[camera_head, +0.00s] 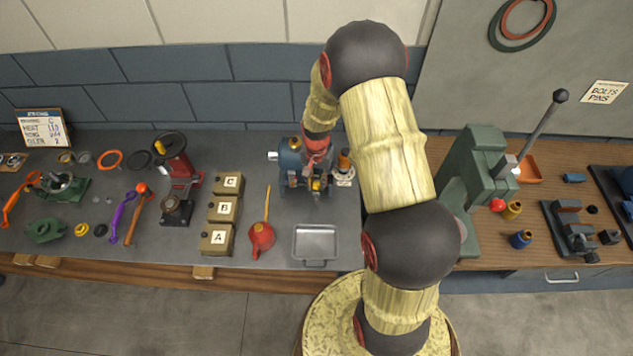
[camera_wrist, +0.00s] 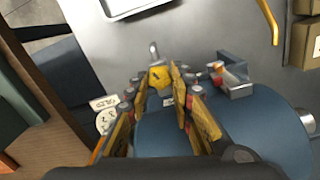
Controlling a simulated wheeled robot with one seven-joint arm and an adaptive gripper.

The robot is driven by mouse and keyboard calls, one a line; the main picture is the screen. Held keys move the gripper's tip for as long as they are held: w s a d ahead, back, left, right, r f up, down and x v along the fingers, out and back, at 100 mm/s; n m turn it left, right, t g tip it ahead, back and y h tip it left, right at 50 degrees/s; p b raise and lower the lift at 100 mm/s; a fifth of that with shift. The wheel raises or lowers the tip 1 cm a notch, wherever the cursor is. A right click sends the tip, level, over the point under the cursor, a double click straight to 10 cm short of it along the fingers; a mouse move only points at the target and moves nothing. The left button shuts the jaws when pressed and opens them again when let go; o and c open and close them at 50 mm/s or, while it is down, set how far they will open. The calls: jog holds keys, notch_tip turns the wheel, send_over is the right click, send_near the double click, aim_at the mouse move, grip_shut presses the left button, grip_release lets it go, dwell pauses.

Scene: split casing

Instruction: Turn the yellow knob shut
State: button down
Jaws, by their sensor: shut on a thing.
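The yellow knob (camera_wrist: 160,77) has a dark mark on its face and sits at the near side of a blue casing (camera_wrist: 215,135) in the wrist view. My gripper (camera_wrist: 158,83) has one finger on each side of the knob and is shut on it. In the head view the yellow knob (camera_head: 316,185) shows small at the front of the blue casing (camera_head: 291,162). My gripper reaches down over the casing there, and its fingertips are hard to make out.
A grey metal tray (camera_head: 316,228) lies in front of the casing. A red oil can (camera_head: 262,236) and boxes marked A (camera_head: 216,239), B (camera_head: 222,209) and C (camera_head: 228,183) stand to the left. A green press (camera_head: 475,185) stands to the right.

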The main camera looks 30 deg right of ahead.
aim_at(316, 184)
jog(key=shift+r, duration=0.1)
jog(key=c, duration=1.8)
grip_release()
notch_tip(316, 184, up, 12)
jog(key=shift+f, duration=0.1)
